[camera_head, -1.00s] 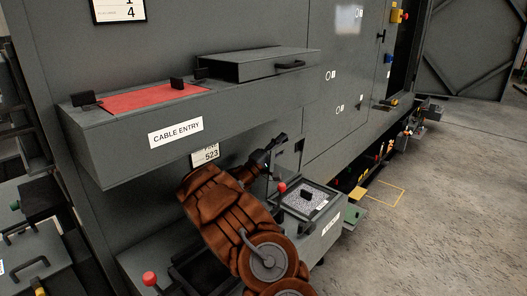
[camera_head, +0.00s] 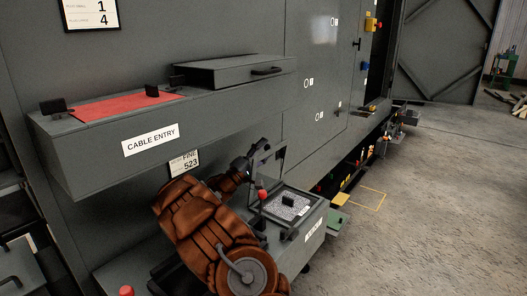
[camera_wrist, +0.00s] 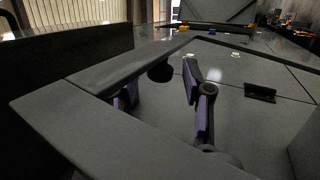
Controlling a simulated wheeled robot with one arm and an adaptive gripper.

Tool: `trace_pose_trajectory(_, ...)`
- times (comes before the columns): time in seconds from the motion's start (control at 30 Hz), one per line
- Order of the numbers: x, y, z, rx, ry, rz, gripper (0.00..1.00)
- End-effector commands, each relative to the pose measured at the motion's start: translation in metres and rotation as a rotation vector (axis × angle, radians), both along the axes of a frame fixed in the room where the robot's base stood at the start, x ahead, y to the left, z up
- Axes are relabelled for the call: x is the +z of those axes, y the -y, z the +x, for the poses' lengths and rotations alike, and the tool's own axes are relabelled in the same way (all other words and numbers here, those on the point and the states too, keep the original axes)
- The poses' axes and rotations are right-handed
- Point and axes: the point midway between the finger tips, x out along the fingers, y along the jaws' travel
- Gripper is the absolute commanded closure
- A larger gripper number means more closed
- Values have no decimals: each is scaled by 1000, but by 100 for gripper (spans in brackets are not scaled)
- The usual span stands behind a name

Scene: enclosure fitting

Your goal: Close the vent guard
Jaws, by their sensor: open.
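The vent guard (camera_head: 281,158) looks like a thin grey frame standing raised at the back of a low box. The speckled mesh panel (camera_head: 287,206) with a black handle lies uncovered on the box top. My gripper (camera_head: 257,157) is at the frame's left side in the head view, very close to it; contact cannot be told. In the wrist view a large grey frame bar (camera_wrist: 125,62) crosses the picture. My gripper's purple-padded fingers (camera_wrist: 165,100) are spread apart and show through the frame opening. Nothing is seen held between them.
The cable entry box (camera_head: 75,150) juts out above my arm, with a red pad (camera_head: 125,103) and a lidded part (camera_head: 235,71) on top. Open floor (camera_head: 430,200) lies to the right.

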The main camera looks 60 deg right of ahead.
Motion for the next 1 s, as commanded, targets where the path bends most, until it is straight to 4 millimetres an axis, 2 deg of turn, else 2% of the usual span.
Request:
trace_pose_trajectory(0.27, -5, -10, 4, 1, 0, 0, 50)
trace_pose_trajectory(0.7, -31, -58, 19, 2, -1, 1, 50)
trace_pose_trajectory(1.0, -36, -69, 22, 1, 0, 0, 50)
